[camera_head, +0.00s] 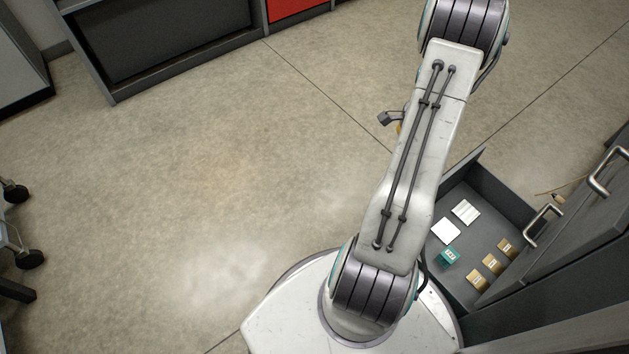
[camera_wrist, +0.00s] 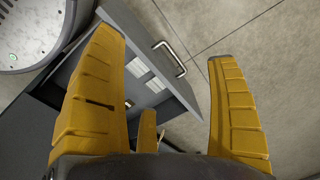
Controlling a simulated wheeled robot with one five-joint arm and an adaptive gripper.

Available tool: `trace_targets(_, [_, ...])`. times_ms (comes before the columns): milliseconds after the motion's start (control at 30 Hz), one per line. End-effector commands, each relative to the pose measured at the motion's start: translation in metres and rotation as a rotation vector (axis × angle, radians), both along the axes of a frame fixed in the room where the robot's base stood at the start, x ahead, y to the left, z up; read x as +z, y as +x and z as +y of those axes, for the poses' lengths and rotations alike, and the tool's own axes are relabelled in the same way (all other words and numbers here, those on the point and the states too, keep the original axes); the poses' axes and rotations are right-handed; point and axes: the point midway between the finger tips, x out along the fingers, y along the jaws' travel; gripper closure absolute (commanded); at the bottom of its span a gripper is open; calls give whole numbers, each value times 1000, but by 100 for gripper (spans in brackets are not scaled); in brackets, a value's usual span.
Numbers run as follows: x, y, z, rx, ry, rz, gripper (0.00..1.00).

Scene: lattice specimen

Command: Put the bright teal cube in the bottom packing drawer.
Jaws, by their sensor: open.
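The bright teal cube (camera_head: 449,256) lies inside the open grey drawer (camera_head: 483,165), near its left side in the head view. This drawer sits low, close to the floor. In the wrist view the drawer front (camera_wrist: 148,42) with its handle shows between and beyond the fingers, but I cannot make out the cube there. In the head view my arm hides most of the gripper; only a grey and yellow bit shows.
The drawer also holds two white flat items (camera_head: 466,211) and several tan boxes (camera_head: 491,264). Closed cabinet fronts with metal handles (camera_head: 609,171) stand over it at the right. A grey shelf unit (camera_head: 180,40) stands at the back left. The floor (camera_head: 210,170) between is clear.

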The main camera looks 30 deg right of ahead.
Motion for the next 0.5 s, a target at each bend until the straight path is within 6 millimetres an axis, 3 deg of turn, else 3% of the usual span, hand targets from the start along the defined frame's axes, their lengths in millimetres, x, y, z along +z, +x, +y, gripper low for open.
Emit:
trace_targets(33, [21,15,19,96,-13,-5,19])
trace_targets(200, [76,44,86,413,-39,-9,19])
trace_targets(333, [112,52,141,655,-60,-12,19])
trace_targets(500, [150,45,211,971,-90,-20,19])
